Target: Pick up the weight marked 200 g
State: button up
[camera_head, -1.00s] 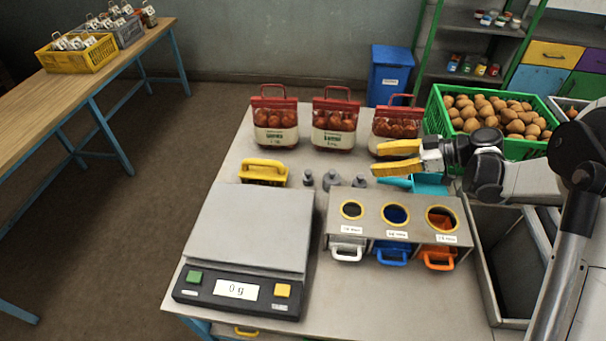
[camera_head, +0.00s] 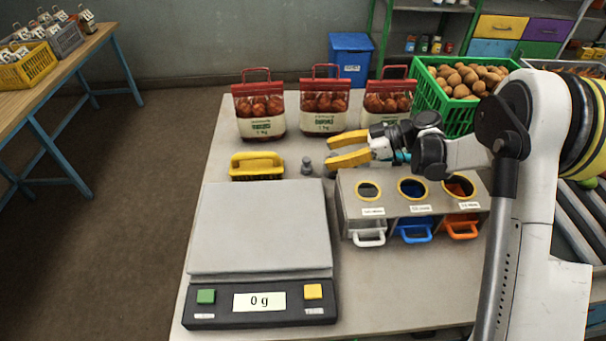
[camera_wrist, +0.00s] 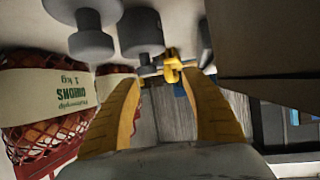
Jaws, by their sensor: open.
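Small grey knobbed weights stand on the table behind the scale. In the head view one weight (camera_head: 307,166) shows clearly left of my gripper (camera_head: 331,152); the others are mostly hidden by the fingers. My gripper is open, with yellow fingers pointing left at about weight height. In the wrist view, two grey weights stand past the fingertips (camera_wrist: 163,76): one at the upper left (camera_wrist: 92,42) and a second weight (camera_wrist: 140,35) nearer the gap between the fingers. Nothing is clearly held. No 200 g marking is readable on any weight.
Onion sacks (camera_head: 324,103) stand behind the weights, close to my gripper. A holder with three round openings (camera_head: 400,208) stands front right; a green potato crate (camera_head: 460,117) is behind.

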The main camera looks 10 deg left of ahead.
aim_at(306, 162)
notch_tip(306, 162, down, 2)
jog(key=shift+b, duration=0.6)
jog(key=shift+a+f, duration=0.15)
jog(key=shift+f, duration=0.05)
jog(key=b+x, duration=0.1)
jog(key=x, duration=0.1)
jog(key=b+x, duration=0.1)
jog(key=x, duration=0.2)
jog(key=b+x, duration=0.1)
jog(key=x, duration=0.1)
jog(key=shift+w+a+r, duration=0.15)
jog(key=shift+a+r, duration=0.15)
jog(key=shift+r, duration=0.1)
jog(key=shift+d, duration=0.1)
jog(key=shift+c, duration=0.4)
grip_shut()
